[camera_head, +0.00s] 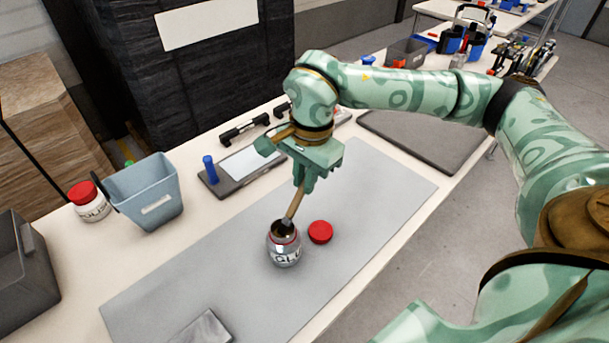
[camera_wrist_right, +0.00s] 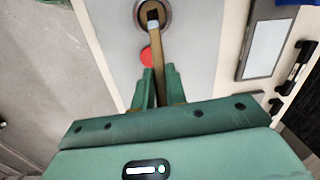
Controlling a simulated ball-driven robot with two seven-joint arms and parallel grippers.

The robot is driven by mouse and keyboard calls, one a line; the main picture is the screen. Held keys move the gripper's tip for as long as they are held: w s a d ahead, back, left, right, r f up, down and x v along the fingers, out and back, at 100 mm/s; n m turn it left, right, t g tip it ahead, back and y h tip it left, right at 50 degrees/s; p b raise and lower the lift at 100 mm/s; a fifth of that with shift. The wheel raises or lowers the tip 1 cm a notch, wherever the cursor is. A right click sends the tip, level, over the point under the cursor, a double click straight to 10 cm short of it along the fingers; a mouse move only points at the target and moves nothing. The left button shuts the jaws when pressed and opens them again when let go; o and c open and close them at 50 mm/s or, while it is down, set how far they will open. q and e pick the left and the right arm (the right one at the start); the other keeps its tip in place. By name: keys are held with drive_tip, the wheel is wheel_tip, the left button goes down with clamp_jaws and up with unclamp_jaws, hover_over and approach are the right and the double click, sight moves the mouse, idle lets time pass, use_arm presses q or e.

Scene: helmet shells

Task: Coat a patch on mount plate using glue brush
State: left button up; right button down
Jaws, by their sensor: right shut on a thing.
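My right gripper (camera_head: 303,182) is shut on the wooden handle of the glue brush (camera_head: 294,205), which slants down to the left. The brush also shows in the right wrist view (camera_wrist_right: 157,48), with its dark bristles over the mouth of the glue jar. The open glue jar (camera_head: 285,253) stands upright on the grey mat, and the brush's lower end is at or inside its mouth; how deep I cannot tell. A flat silver-grey piece, which looks like the mount plate (camera_head: 204,329), lies at the bottom edge, partly cut off. My left gripper is out of view.
The red lid (camera_head: 320,232) lies right of the jar. A blue-grey bin (camera_head: 147,192) and another red-lidded jar (camera_head: 89,203) stand at the left. A tray with a blue-handled tool (camera_head: 210,169) lies behind the mat (camera_head: 372,198). The mat's right part is clear.

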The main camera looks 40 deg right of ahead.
drive_tip(key=shift+f, duration=0.35)
idle(1.6)
wheel_tip(320, 180, up, 7)
drive_tip(key=p, duration=0.7)
drive_tip(key=shift+r, duration=0.1)
idle(0.5)
